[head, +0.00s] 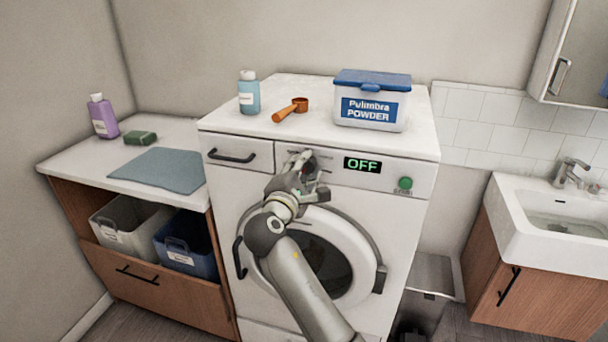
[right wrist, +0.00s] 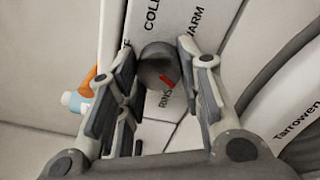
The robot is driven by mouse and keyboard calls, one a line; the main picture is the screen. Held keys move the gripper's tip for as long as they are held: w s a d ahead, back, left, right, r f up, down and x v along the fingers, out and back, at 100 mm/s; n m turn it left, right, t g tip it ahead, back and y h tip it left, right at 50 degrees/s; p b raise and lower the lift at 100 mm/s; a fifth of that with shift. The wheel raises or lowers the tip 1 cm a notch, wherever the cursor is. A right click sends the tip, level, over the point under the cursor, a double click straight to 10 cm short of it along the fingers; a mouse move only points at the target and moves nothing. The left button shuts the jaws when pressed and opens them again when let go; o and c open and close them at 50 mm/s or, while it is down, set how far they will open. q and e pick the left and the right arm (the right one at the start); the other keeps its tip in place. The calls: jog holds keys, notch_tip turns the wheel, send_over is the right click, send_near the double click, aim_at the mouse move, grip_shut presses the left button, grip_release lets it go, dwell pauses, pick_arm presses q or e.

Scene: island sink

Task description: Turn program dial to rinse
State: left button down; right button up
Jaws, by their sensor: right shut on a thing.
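The white washing machine (head: 230,190) has a dark round program dial (right wrist: 157,66) on its front panel. In the right wrist view the labels COLD, WARM and RINS, the last one cut off, stand around the dial. A red mark on the dial points to the lower right in that view, close to the RINS label (right wrist: 166,98). My right gripper (head: 303,167) is shut on the dial, with a finger on each side of it. In the head view the gripper hides the dial. The display (head: 362,165) reads OFF. My left gripper is not in view.
A green button (head: 405,184) sits right of the display. A blue bottle (head: 249,95), an orange scoop (head: 291,110) and a powder box (head: 371,101) stand on top. A detergent drawer (head: 238,155) is left of the dial; the round door (head: 325,262) is below.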

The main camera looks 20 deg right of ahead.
jog(key=m+b, duration=0.2)
jog(key=m, duration=0.2)
jog(key=shift+f, duration=0.15)
jog(key=shift+m+b, duration=0.6)
jog(key=shift+m, duration=0.3)
jog(key=o, duration=1)
jog(key=shift+r, duration=0.2)
jog(key=shift+o, duration=0.2)
